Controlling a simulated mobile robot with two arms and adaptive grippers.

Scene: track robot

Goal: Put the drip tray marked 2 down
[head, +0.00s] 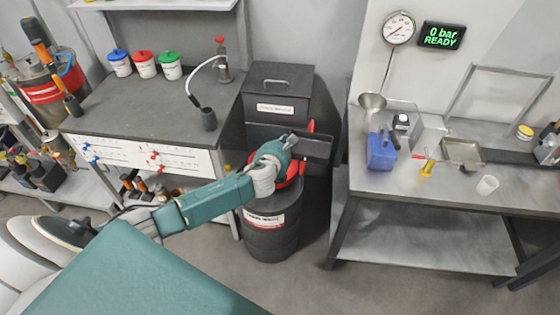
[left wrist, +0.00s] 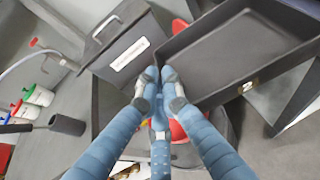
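The drip tray marked 2 (head: 314,150) is a dark, shallow rectangular tray, held up in the air above and to the right of a dark drum. In the left wrist view the tray (left wrist: 235,50) fills the upper right, with the tag 2 (left wrist: 248,86) on its near wall. It looks empty inside. My left gripper (head: 289,141) reaches in from the left to the tray's left end. Its fingertips (left wrist: 159,74) are close together on the tray's wall near a corner. My right gripper is not in view.
The dark drum (head: 270,240) has a red top partly hidden by my arm. A dark lidded bin (head: 277,90) stands behind it. The left bench (head: 140,105) holds lidded tubs and a hose stand. The right steel bench (head: 400,181) holds a blue container (head: 381,153) and a metal tray (head: 464,153).

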